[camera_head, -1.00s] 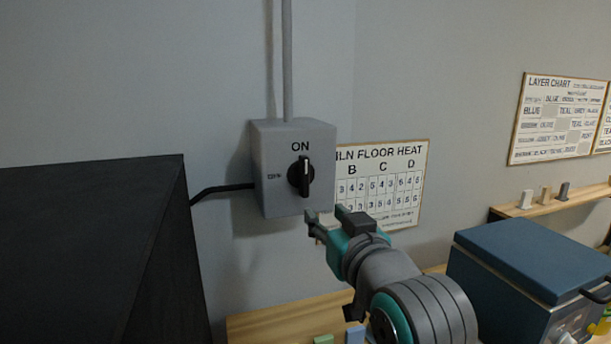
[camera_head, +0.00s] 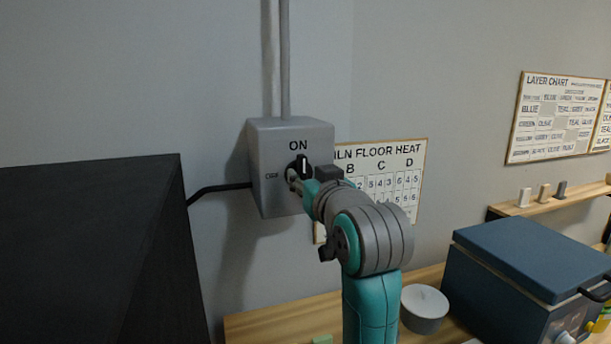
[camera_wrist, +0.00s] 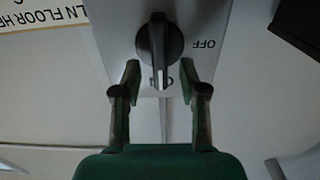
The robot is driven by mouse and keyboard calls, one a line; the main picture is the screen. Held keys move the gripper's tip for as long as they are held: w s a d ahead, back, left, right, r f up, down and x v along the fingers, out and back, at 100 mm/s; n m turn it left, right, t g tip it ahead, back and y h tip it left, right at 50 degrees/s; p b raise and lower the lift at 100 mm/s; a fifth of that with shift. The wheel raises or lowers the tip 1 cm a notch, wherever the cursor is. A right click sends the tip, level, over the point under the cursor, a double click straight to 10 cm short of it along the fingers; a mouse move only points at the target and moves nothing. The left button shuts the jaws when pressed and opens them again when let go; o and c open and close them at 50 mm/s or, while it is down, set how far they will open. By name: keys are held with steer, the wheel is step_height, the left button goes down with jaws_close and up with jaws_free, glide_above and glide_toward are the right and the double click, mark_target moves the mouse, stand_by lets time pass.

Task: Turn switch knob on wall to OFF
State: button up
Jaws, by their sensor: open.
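The grey switch box (camera_head: 262,165) is fixed to the wall, with ON printed above its black knob (camera_head: 303,163) and OFF to the knob's left. The knob's ridge is upright, pointing at ON. In the wrist view, the knob (camera_wrist: 160,42) is upside down, its ridge pointing at the ON mark, with OFF at the right. My gripper (camera_head: 305,178) is at the front of the box and hides the knob's lower part. In the wrist view my gripper (camera_wrist: 158,78) is open, its fingers on either side of the knob's ridge tip, with visible gaps.
A dark cabinet (camera_head: 90,250) stands at the left, with a black cable running to the box. A floor heat chart (camera_head: 390,160) hangs right of the box. Below are a wooden bench (camera_head: 285,322), a white round container (camera_head: 425,308) and a blue-lidded box (camera_head: 530,262).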

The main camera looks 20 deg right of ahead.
steer(key=shift+w, duration=0.75)
jaws_close()
